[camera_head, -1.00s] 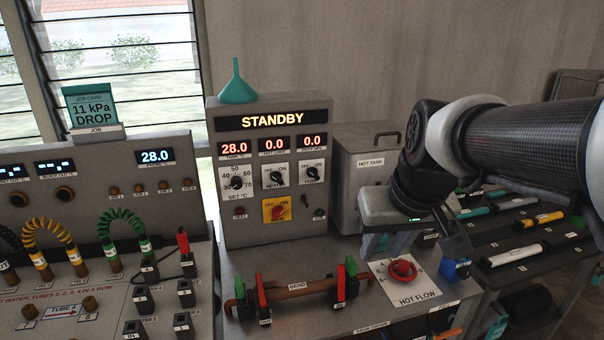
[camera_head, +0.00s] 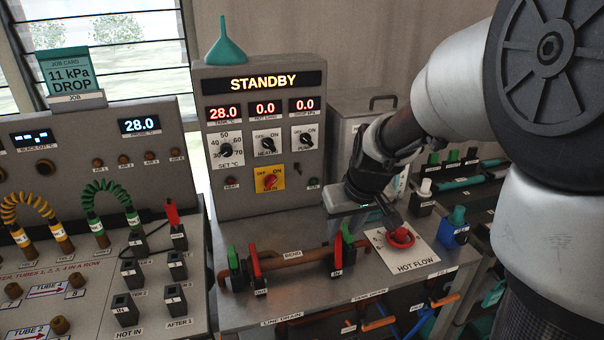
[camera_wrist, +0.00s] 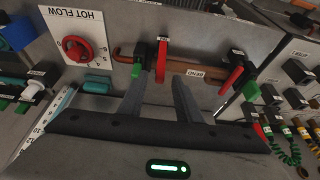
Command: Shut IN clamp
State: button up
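The IN clamp (camera_head: 337,257) stands at the right end of the bend pipe (camera_head: 293,257), with an upright red lever and a green part beside it. It also shows in the wrist view (camera_wrist: 161,62), where its red lever stands upright in the picture just beyond my fingers. My gripper (camera_head: 346,228) is over the right end of the pipe, close to this clamp. In the wrist view my gripper (camera_wrist: 161,88) has its two fingers apart with nothing between them. Whether a finger touches the clamp is unclear. The OUT clamp (camera_head: 256,263) at the left end looks alike.
The red HOT FLOW knob (camera_head: 401,237) on its white plate is just right of my gripper. The STANDBY control box (camera_head: 262,140) rises behind the pipe. The bench in front of the pipe is mostly clear.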

aim_at(339, 234)
jog(key=shift+x, duration=2.3)
jog(key=shift+c, duration=0.2)
grip_shut()
